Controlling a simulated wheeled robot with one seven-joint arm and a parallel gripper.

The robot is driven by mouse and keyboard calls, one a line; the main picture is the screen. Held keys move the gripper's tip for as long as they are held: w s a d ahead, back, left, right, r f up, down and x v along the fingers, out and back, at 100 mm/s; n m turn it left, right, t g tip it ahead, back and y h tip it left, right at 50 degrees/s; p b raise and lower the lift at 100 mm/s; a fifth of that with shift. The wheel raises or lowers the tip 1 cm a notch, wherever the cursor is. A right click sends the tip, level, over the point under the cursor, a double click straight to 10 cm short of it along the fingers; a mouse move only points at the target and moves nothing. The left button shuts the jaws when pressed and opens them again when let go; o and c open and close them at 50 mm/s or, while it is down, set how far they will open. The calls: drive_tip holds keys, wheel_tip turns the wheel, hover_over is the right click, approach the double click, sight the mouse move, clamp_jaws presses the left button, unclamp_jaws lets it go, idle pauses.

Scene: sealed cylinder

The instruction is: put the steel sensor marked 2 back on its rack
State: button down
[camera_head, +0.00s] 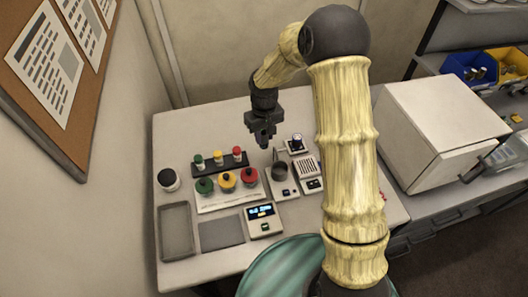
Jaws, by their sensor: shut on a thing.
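My gripper (264,142) points down above the back middle of the table. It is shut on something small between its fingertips. The held thing is mostly hidden by the fingers, and I cannot make out its shape or any mark. No numeral 2 can be read anywhere in the head view. A small device with a dark upright part (296,143) stands to the right of my gripper; I cannot tell whether it is the sensor's rack. A grey cylindrical pot (279,171) on a pale base stands below and right of my gripper in the picture.
A black strip (207,169) holds green, yellow and red capped pieces. A white panel (213,203) bears larger coloured knobs. A lit display unit (262,219), a grey tray (175,239) and a dark-topped jar (168,179) are nearby. A white box (425,135) stands right. My arm hides part of the table.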

sight(264, 141)
drive_tip(key=shift+f+p, duration=0.35)
drive_tip(key=shift+f, duration=1.4)
drive_tip(key=shift+f+p, duration=0.65)
drive_tip(key=shift+f, duration=1.45)
drive_tip(key=shift+f, duration=0.1)
drive_tip(key=c, duration=1.1)
unclamp_jaws()
